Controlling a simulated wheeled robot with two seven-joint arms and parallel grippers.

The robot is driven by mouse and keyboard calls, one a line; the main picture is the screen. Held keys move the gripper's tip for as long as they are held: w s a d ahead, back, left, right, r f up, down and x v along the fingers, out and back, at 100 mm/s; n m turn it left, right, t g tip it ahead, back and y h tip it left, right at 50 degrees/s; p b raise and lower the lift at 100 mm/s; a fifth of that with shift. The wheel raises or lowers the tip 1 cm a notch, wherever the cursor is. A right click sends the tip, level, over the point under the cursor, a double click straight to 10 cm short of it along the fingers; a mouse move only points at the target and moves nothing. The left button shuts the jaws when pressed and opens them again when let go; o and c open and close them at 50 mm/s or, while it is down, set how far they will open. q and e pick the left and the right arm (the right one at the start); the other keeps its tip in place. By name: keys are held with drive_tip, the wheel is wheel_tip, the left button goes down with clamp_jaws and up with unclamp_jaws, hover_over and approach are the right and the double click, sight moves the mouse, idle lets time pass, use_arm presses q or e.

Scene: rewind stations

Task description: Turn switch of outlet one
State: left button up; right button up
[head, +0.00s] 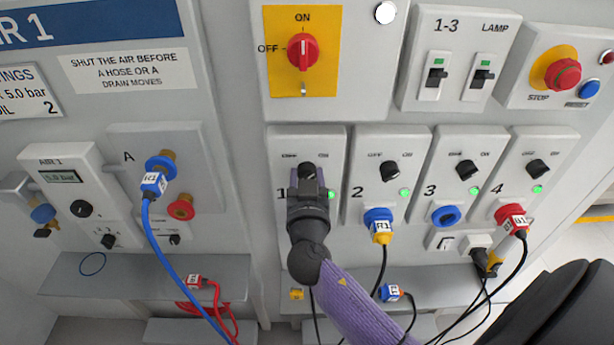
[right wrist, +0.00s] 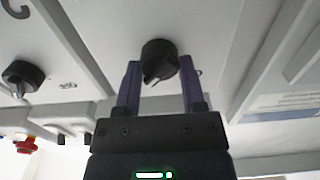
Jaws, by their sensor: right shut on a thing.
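The outlet one panel (head: 283,150) is the leftmost of a row of grey outlet panels in the head view, with a "1" on it. Its black rotary switch (right wrist: 158,60) sits between the two purple fingers of my right gripper (right wrist: 160,85) in the right wrist view. The right gripper also shows in the head view (head: 308,182), shut on the switch from below and in front. It hides most of the switch and the socket under it, so I cannot tell the setting surely. A green lamp (head: 331,194) is lit beside it. My left gripper is not in view.
Outlet two's switch (head: 390,171) is close on the right, above a blue socket with a yellow plug (head: 381,233). A red main switch (head: 303,52) is above. A shelf (head: 150,283) and hanging cables lie below. A blue hose (head: 165,250) hangs at left.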

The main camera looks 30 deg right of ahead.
clamp_jaws()
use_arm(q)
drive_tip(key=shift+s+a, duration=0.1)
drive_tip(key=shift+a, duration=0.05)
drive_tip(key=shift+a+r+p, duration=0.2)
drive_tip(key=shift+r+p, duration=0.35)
use_arm(e)
drive_tip(key=n, duration=1.7)
drive_tip(key=shift+a+f+n, duration=0.15)
drive_tip(key=shift+n, duration=0.25)
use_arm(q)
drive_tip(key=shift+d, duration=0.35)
